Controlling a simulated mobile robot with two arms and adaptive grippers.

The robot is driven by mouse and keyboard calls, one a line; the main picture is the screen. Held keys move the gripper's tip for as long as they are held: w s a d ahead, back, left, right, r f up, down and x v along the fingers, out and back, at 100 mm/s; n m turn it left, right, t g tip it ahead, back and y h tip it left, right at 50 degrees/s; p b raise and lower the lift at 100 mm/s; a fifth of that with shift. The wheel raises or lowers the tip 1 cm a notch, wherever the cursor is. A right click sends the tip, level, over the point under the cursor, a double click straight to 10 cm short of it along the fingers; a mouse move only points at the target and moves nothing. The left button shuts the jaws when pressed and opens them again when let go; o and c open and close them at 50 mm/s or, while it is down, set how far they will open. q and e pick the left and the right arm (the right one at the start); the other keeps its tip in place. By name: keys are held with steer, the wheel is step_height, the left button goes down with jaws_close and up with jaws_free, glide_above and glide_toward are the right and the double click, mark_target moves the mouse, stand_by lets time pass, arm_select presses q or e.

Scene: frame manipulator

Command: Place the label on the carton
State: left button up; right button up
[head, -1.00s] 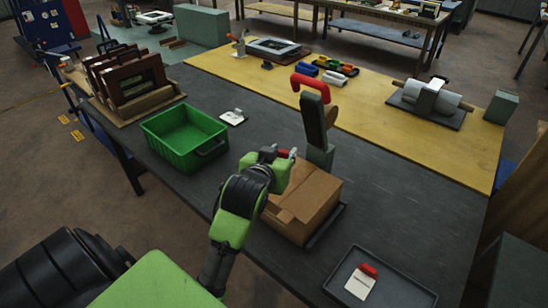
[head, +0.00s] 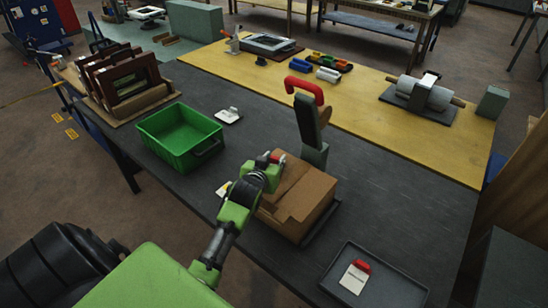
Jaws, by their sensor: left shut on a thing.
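The brown carton (head: 305,204) sits on the dark bench. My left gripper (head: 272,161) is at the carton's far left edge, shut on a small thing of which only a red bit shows. Its lower part is hidden, so I cannot tell whether it touches the carton. A white label with a red grip (head: 356,277) lies in the dark tray (head: 332,282) at the front right. A white card with a pale grip (head: 229,115) lies behind the green bin. A white and yellow piece (head: 223,188) shows left of my wrist. My right gripper is out of view.
A dark tool with a red handle (head: 305,92) stands behind the carton. A green bin (head: 172,137) and a rack of brown frames (head: 125,77) are on the left. A roll on a stand (head: 428,96) is on the yellow mat. The bench between carton and tray is clear.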

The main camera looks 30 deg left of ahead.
arm_select(q)
steer(key=shift+f, duration=0.2)
steer(key=o, duration=0.9)
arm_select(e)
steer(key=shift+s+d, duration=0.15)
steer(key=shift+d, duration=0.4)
arm_select(q)
steer(key=shift+s+d+r, duration=0.1)
steer(key=shift+r, duration=0.1)
steer(key=b+v, duration=0.1)
steer(key=v, duration=0.9)
steer(key=shift+s, duration=0.15)
steer(key=shift+b+v, duration=0.3)
steer(key=shift+v, duration=0.55)
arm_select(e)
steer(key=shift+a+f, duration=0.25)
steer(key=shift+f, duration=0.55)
